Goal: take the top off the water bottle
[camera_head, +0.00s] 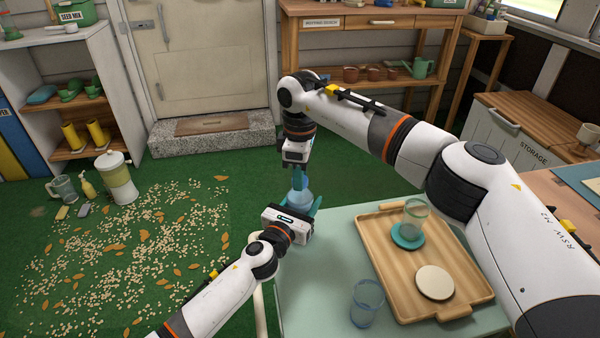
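The water bottle (301,199), pale translucent blue, stands roughly upright beyond the far left corner of the green table. My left gripper (296,203) comes in from below, and its teal fingers lie on either side of the bottle, seemingly closed around its body. My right gripper (297,176) points down from above, right over the bottle's top. Its fingers are small in the picture and overlap the bottle's top and the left gripper's finger, so I cannot tell whether they grip the top. The bottle's lower part is hidden behind my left gripper.
A wooden tray (375,255) on the green table (318,300) holds a glass (416,212), a teal coaster (403,241) and a round cream disc (435,282). A blue glass (366,302) stands left of the tray's front. A drink dispenser (119,182) stands on the littered green floor.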

